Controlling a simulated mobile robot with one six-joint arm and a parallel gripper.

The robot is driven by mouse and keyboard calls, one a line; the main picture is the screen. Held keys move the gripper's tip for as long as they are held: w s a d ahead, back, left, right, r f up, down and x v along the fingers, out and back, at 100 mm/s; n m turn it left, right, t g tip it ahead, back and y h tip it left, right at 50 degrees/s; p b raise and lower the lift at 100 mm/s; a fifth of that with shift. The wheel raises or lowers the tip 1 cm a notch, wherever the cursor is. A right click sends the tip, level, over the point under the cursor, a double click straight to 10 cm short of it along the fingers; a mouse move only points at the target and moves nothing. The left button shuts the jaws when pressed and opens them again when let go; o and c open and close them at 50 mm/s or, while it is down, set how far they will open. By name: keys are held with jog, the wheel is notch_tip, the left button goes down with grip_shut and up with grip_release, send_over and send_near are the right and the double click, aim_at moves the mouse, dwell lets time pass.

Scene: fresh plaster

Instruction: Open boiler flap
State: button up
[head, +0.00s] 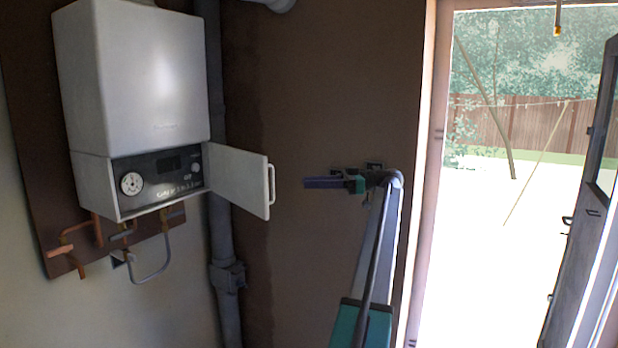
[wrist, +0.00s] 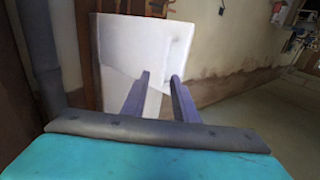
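The white boiler (head: 140,75) hangs on the wall at the left of the head view. Its flap (head: 238,178) is swung out to the right on its left edge, baring the dark control panel (head: 158,178). The flap's bar handle (head: 271,185) is on its free right edge. My gripper (head: 308,183) points left, a short way right of the handle and apart from it. In the wrist view its two fingers (wrist: 160,90) are spread, with nothing clearly held between them. A white panel (wrist: 125,45) shows beyond them; I cannot tell which part of the boiler it is.
A grey vertical pipe (head: 222,240) runs behind the flap. Copper pipes (head: 75,245) hang below the boiler. An open doorway with a dark door (head: 580,220) is at the right. The brown wall (head: 300,110) between boiler and doorway is clear.

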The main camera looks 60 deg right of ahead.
jog(key=p+v, duration=0.2)
jog(key=shift+s+p, duration=0.15)
jog(key=shift+p, duration=0.25)
dwell(0.3)
